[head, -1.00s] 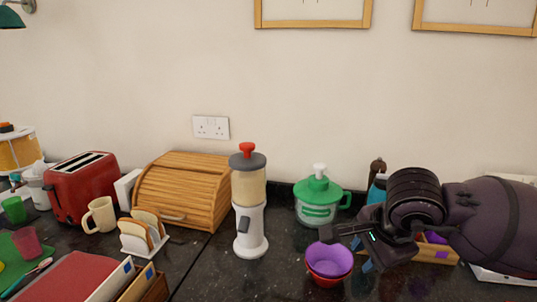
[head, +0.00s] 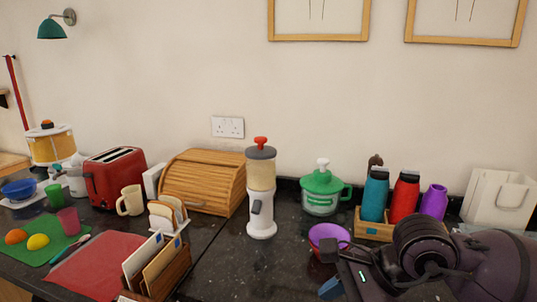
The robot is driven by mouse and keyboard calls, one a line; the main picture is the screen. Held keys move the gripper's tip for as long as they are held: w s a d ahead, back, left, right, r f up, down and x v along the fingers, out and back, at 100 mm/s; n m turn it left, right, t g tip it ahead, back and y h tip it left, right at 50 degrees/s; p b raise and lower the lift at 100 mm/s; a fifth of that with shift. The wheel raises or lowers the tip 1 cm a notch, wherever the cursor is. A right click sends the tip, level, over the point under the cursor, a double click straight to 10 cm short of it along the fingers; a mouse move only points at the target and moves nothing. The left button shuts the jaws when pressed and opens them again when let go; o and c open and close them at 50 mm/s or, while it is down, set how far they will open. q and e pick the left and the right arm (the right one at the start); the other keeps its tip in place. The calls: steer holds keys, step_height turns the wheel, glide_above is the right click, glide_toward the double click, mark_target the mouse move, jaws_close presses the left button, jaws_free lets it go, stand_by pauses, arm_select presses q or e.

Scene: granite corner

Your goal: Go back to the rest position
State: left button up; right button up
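My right gripper (head: 331,270) comes in from the lower right, dark with a bluish finger part. Its two fingers look spread apart with nothing between them. It is in front of the purple bowl (head: 327,232) and overlaps its lower right edge in the picture; I cannot tell if they touch. The purple bowl sits in a red bowl, which is mostly hidden behind the gripper. My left gripper is not in the head view.
A white dispenser (head: 262,210) and a green lidded pot (head: 320,193) stand behind the bowls. A wooden caddy (head: 372,231) with bottles is close behind my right arm. A letter rack (head: 170,276) stands at front left. Dark counter (head: 232,262) is clear between rack and bowls.

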steer(key=s+a+r+m+t+y, duration=0.35)
steer(key=a+r+m+y, duration=0.25)
steer(key=r+m+y, duration=0.55)
steer(key=w+d+f+m+t+h, duration=0.3)
steer(key=d+m+t+h, duration=0.45)
steer(key=m, duration=0.65)
steer(key=w+d+f+m+t+h, duration=0.2)
steer(key=d+f+m+t+h, duration=0.3)
steer(key=m+t, duration=0.65)
steer(key=s+d+f+m+g+h, duration=0.2)
steer(key=d+f+m+g+h, duration=0.65)
steer(key=m, duration=0.25)
steer(key=s+d+f+m+g+y, duration=0.1)
steer(key=s+d+f+m+g, duration=0.1)
steer(key=s+f+m+g, duration=1.25)
step_height(320, 180, down, 13)
steer(key=w+n+t, duration=0.1)
steer(key=n+t, duration=0.6)
steer(key=t, duration=0.3)
steer(key=shift+w+y, duration=0.35)
steer(key=shift+y, duration=0.1)
